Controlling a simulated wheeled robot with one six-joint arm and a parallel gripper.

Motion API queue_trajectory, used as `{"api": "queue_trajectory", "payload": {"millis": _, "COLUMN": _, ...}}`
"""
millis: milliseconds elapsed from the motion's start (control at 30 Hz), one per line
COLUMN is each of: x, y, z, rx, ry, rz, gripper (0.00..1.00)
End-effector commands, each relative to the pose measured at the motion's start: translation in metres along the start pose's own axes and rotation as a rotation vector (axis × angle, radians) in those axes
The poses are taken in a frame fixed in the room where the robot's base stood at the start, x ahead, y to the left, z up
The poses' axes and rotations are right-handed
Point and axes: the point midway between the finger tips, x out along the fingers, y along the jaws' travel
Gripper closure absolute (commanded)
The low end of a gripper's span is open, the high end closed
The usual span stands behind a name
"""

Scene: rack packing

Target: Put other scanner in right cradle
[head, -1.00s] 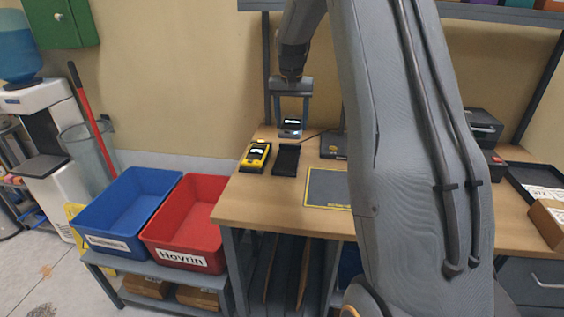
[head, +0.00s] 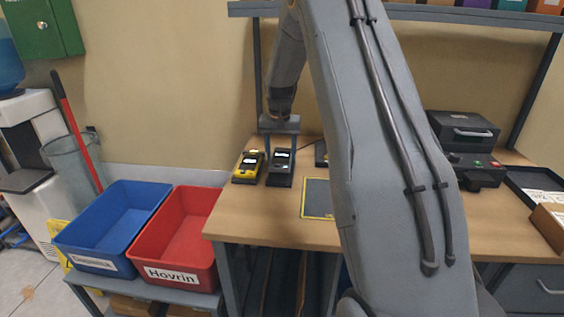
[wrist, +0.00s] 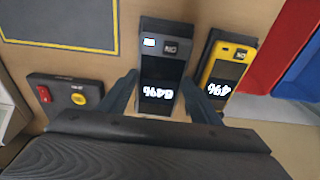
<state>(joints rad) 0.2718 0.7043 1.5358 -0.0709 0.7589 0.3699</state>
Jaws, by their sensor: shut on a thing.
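The dark grey scanner (head: 282,160) is between the fingers of my gripper (head: 281,148), at the right cradle (head: 279,182). In the wrist view my gripper (wrist: 160,78) is shut on this scanner (wrist: 160,64), one finger on each side. The scanner lies lined up over the cradle; whether it is fully seated I cannot tell. The yellow scanner (head: 248,163) sits in the left cradle (head: 243,181), just left of it. It also shows in the wrist view (wrist: 225,72), to the right of the grey one.
A black box with a red switch and yellow button (wrist: 70,95) stands beside the right cradle. Blue (head: 118,220) and red (head: 185,235) bins stand left of the bench. Black cases (head: 465,150) stand at right.

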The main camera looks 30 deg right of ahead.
Motion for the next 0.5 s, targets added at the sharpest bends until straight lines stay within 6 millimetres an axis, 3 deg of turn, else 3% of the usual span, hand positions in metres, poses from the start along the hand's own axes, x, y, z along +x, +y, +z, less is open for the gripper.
{"api": "queue_trajectory", "payload": {"millis": 233, "x": 0.03, "y": 0.001, "z": 0.005, "rx": 0.001, "ry": -0.002, "rz": 0.001, "gripper": 0.72}}
{"api": "queue_trajectory", "payload": {"millis": 500, "x": 0.033, "y": 0.001, "z": 0.005, "rx": 0.001, "ry": 0.001, "rz": 0.0, "gripper": 0.72}}
